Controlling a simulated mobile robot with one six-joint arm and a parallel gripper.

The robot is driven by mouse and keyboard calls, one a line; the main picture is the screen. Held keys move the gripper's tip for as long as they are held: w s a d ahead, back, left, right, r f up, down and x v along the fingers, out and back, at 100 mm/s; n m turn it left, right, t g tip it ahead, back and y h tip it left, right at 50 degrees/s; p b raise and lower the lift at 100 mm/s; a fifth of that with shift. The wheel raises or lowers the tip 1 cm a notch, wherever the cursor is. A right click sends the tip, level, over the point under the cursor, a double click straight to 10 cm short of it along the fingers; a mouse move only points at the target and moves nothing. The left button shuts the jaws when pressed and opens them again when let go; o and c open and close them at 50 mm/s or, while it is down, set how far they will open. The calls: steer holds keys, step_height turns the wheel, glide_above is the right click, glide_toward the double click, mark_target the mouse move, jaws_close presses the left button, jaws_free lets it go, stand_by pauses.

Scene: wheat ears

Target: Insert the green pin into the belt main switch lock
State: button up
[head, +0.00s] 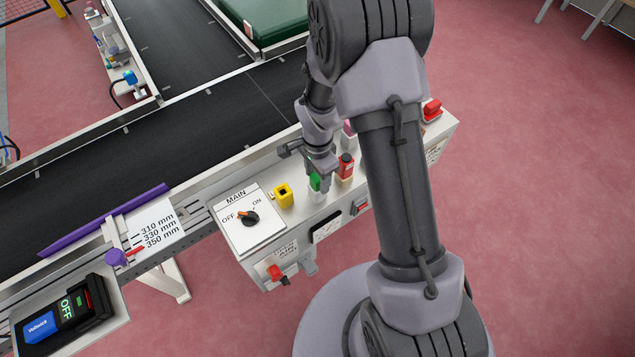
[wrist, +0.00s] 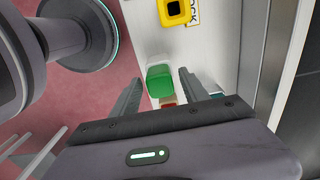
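The green pin (head: 314,183) stands upright in a pale holder on the white control box, right of the yellow lock (head: 284,196). The yellow lock has a dark square opening on top and shows no pin in it. It also appears at the top of the wrist view (wrist: 174,9). My gripper (head: 320,172) is over the green pin, pointing down. In the wrist view, the green pin (wrist: 160,82) lies between the two open fingers of my gripper (wrist: 160,76), with a gap on each side. The head view partly hides the fingertips.
A red pin (head: 346,166) stands close to the right of the green one. The main switch panel (head: 249,219) is left of the lock. A dark conveyor belt (head: 190,135) runs behind the box. A red switch (head: 432,108) sits at the box's far right end.

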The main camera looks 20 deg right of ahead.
jaws_close()
steer(key=shift+r, duration=0.1)
step_height(320, 180, up, 10)
steer(key=p, duration=0.4)
steer(key=shift+r, duration=0.25)
steer(key=shift+d+p, duration=0.1)
steer(key=shift+p, duration=0.2)
